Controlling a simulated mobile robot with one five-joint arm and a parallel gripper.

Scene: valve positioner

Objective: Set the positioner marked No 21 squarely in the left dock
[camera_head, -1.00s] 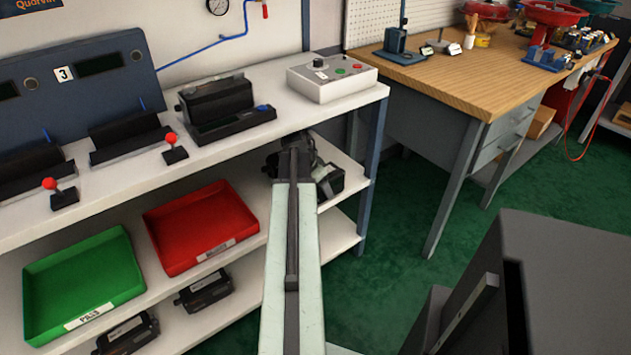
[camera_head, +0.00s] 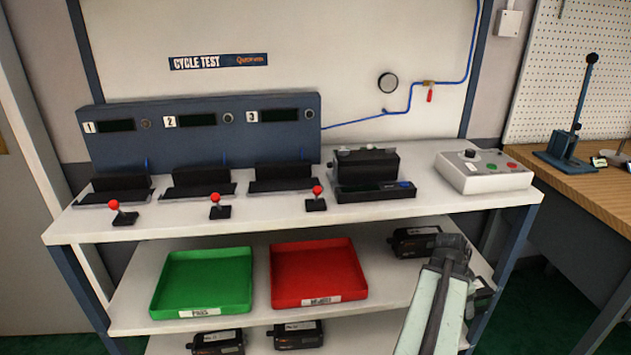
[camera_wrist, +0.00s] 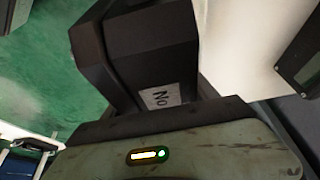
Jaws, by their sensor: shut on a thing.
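My gripper (camera_head: 452,250) is shut on a dark box-shaped positioner (camera_wrist: 150,50), in front of the right end of the rack's middle shelf. In the head view my gripper mostly hides this positioner; a dark part of it (camera_head: 484,293) shows on the right. In the wrist view its pale label shows "No", but the number is hidden. The left dock (camera_head: 112,190), under the number 1, is a dark cradle on the bench top and looks empty. A red-knobbed lever (camera_head: 121,214) stands in front of it.
The middle dock (camera_head: 203,182) and right dock (camera_head: 283,178) also look empty. A dark unit (camera_head: 366,172) and a grey control box (camera_head: 484,171) stand farther right. Green (camera_head: 203,282) and red (camera_head: 318,272) trays lie below. Another positioner (camera_head: 414,241) sits on the middle shelf.

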